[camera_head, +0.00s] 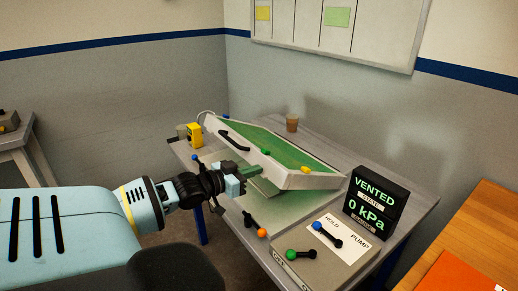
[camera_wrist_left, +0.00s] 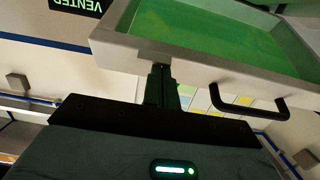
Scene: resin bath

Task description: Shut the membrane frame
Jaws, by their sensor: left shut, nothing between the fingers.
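The membrane frame (camera_head: 292,177) is a pale frame with a green membrane (camera_head: 284,150). It stands tilted open above the bath table, its front edge raised, with a black handle (camera_head: 233,138) on that edge. In the left wrist view the frame (camera_wrist_left: 150,47) and handle (camera_wrist_left: 250,103) fill the upper right. My left gripper (camera_head: 254,170) is shut and empty, its green fingers at the frame's front edge. In the left wrist view the fingertips (camera_wrist_left: 161,72) meet or nearly meet the frame's edge; contact is not certain. My right gripper is out of view.
A display (camera_head: 376,207) reads VENTED and 0 kPa. A HOLD/PUMP panel (camera_head: 346,241) with lever knobs sits on the bath's front right. A yellow box (camera_head: 195,134) and a brown cup (camera_head: 292,123) stand behind. A wooden table (camera_head: 471,227) is at right.

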